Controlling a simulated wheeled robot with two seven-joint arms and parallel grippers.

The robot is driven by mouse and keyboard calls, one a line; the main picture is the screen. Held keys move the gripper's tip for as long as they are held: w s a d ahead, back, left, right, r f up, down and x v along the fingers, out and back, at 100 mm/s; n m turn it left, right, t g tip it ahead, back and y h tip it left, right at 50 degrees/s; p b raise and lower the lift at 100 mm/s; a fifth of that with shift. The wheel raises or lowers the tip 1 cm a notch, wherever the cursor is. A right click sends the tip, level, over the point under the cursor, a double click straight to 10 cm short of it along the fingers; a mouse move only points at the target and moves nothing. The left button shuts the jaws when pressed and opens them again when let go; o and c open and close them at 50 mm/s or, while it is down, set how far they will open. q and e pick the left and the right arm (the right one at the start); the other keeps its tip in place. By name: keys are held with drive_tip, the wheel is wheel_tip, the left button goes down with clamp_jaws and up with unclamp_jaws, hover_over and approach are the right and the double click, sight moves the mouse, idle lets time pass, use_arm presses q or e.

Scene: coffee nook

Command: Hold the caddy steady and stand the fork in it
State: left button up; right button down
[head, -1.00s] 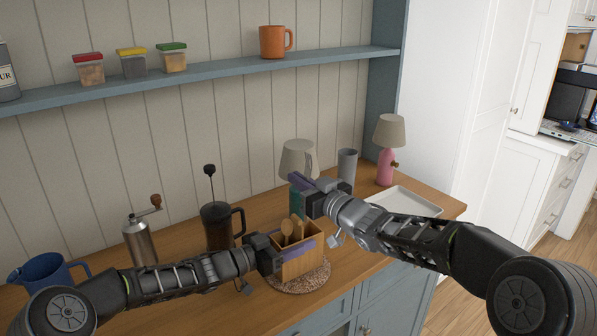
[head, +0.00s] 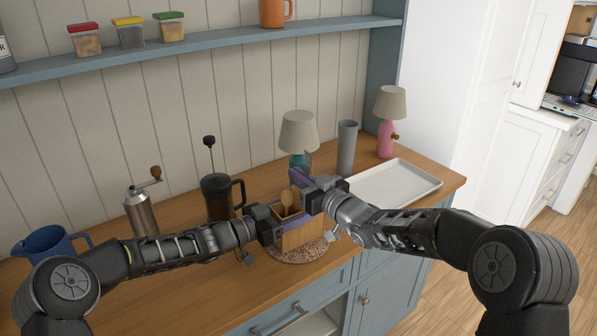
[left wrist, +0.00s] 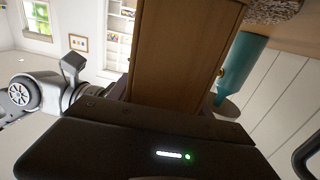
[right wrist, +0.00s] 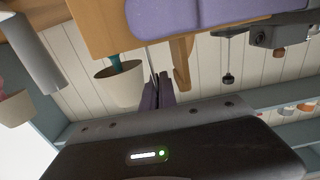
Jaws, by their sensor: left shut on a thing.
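The wooden caddy (head: 298,239) stands on a round woven mat (head: 284,255) on the counter, with wooden spoons (head: 287,199) upright in it. My left gripper (head: 276,226) is shut on the caddy's left side; the caddy's wooden wall (left wrist: 185,50) fills the middle of the left wrist view. My right gripper (head: 300,182) is just above the caddy's opening, purple fingers together. In the right wrist view the thin metal fork (right wrist: 152,62) sticks out from between those fingers (right wrist: 155,95), beside a wooden spoon (right wrist: 182,62). The fork's far end is hard to see.
A white tray (head: 398,184) and a pink lamp (head: 387,138) are to the right. A French press (head: 217,196), a grinder (head: 140,211) and a blue jug (head: 52,245) are at the left.

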drive_tip(key=c, duration=1.6)
unclamp_jaws()
drive_tip(key=shift+s+a, duration=0.1)
drive_tip(key=shift+a, duration=0.05)
drive_tip(key=shift+s+a, duration=0.1)
drive_tip(key=v, duration=1.2)
drive_tip(key=shift+d, duration=0.3)
drive_tip(key=shift+w, duration=0.2)
use_arm(q)
drive_tip(key=o, duration=1.6)
drive_tip(key=shift+a, duration=0.15)
